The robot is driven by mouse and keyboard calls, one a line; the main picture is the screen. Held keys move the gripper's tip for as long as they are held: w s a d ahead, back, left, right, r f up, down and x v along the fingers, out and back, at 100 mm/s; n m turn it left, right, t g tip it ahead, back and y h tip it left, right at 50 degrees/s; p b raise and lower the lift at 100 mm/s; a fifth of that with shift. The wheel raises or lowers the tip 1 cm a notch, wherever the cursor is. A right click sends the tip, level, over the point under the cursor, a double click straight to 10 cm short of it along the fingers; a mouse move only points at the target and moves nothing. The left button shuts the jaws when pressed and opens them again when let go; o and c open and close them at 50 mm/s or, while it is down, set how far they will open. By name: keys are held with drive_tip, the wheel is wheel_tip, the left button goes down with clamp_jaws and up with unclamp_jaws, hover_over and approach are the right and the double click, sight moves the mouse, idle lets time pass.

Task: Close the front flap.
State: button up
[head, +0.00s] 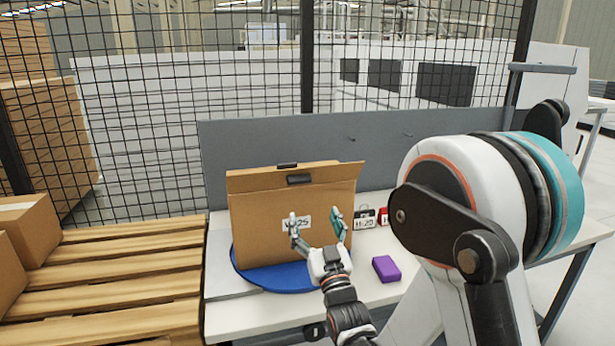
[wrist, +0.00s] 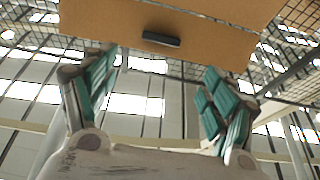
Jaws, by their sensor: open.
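A brown cardboard box (head: 262,228) stands upright on a blue round mat (head: 262,277) on the white table. Its front flap (head: 322,178) is at the top front, with a dark handle slot; I cannot tell its exact angle. In the wrist view a cardboard panel (wrist: 215,30) with a dark slot fills the top. My gripper (head: 315,221) is in front of the box's front face, fingers pointing up, open and empty. In the wrist view its two teal-padded fingers (wrist: 158,85) are wide apart with nothing between them. The box's inside is hidden.
A purple block (head: 386,268) lies on the table (head: 360,290) to the right of my gripper. Small black and red labelled items (head: 366,218) stand behind it. A grey panel (head: 385,155) rises behind the box. Wooden pallets (head: 130,265) with cartons are at the left.

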sight(299, 176)
drive_tip(key=b+x, duration=0.2)
drive_tip(key=x, duration=1.1)
drive_tip(key=shift+w+r, duration=0.25)
drive_tip(key=shift+w, duration=0.05)
drive_tip(key=shift+c, duration=0.5)
drive_tip(key=c, duration=1.4)
drive_tip(key=shift+r, duration=0.1)
